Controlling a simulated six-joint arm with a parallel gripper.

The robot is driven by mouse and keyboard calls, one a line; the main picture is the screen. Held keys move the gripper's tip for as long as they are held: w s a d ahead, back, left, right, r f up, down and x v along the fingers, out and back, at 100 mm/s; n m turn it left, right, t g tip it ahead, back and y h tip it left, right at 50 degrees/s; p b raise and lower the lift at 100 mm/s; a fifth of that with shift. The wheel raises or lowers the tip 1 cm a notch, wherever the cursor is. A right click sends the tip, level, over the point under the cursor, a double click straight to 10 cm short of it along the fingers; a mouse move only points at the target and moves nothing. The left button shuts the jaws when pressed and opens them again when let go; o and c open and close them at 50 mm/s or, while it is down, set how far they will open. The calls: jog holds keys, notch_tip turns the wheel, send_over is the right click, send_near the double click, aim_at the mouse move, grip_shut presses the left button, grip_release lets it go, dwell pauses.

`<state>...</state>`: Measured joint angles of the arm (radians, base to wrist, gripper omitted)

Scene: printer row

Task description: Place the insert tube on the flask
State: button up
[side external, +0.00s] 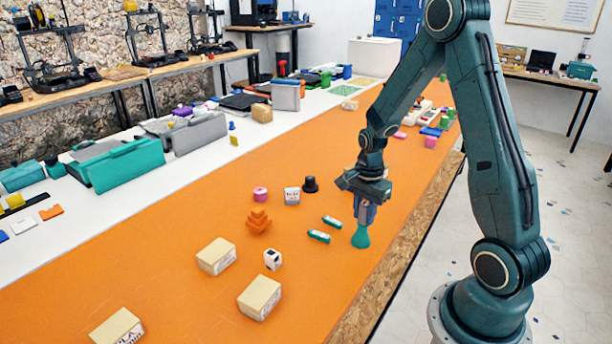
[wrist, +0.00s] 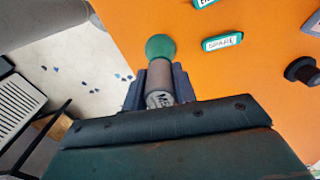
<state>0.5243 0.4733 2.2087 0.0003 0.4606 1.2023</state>
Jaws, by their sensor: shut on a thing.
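The teal flask (side external: 361,238) stands upright on the orange mat near its right edge, with a wide base and narrow neck. My gripper (side external: 366,212) is right above it, pointing down. In the wrist view, its dark blue fingers (wrist: 159,82) are shut on the insert tube (wrist: 158,76), a grey-brown cylinder with lettering on its near end. The flask (wrist: 160,46) shows green just beyond the tube's far end, in line with it. The tube overlaps the flask's top, and I cannot tell whether it is seated or just above it.
Two green labelled bars (side external: 319,237) lie left of the flask. The mat's front edge is close by.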

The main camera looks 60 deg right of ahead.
aim_at(365, 204)
jog(key=shift+f, duration=0.1)
jog(key=o, duration=1)
notch_tip(365, 204, up, 12)
jog(key=shift+r, duration=0.15)
dwell(0.3)
dwell(0.4)
